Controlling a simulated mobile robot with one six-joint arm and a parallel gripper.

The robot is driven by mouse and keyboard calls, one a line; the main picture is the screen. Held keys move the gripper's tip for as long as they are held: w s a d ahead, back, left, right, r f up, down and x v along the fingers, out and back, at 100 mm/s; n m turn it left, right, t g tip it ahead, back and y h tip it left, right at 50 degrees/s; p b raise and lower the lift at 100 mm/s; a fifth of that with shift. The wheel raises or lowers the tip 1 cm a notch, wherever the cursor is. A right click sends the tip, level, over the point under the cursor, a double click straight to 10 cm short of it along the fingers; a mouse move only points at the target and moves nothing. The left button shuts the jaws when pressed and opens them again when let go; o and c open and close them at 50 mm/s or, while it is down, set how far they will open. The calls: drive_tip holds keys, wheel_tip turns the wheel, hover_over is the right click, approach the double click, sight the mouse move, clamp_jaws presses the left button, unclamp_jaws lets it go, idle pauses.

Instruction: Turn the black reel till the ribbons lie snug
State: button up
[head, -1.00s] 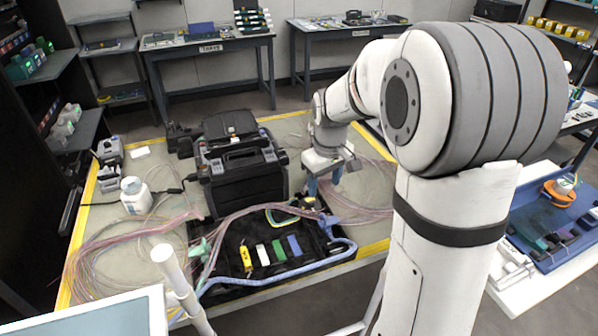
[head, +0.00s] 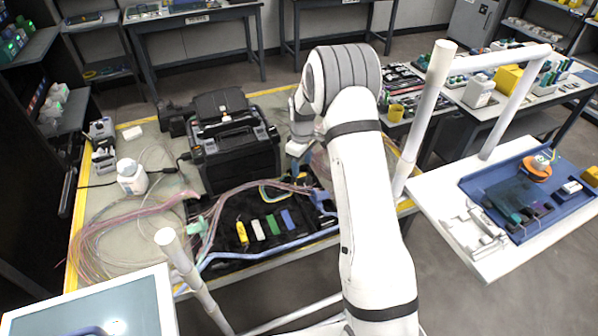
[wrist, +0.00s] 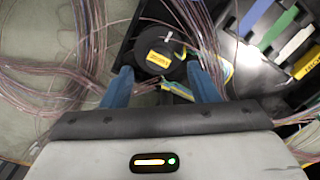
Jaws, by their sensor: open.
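The black reel (wrist: 152,48), with a yellow label on its top, shows in the wrist view ahead of my gripper (wrist: 159,68). My gripper is open, its two blue fingers apart to the left and right of the reel's near part; I cannot tell whether they touch it. Pinkish ribbons (wrist: 72,52) lie in loose loops on the left, and more run past the reel's right side. In the head view ribbons (head: 240,195) cross the black mat (head: 222,238).
A black splicer case (head: 235,150) stands left of my gripper, with a white bottle (head: 132,178) farther left. Coloured pieces and a light blue tube (head: 268,250) lie on the mat. A white side table with a blue tray (head: 555,205) stands at the right.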

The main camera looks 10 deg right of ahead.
sight(302, 176)
drive_tip(key=shift+f+p, duration=0.4)
drive_tip(key=shift+f, duration=1.9)
drive_tip(key=shift+c, duration=0.2)
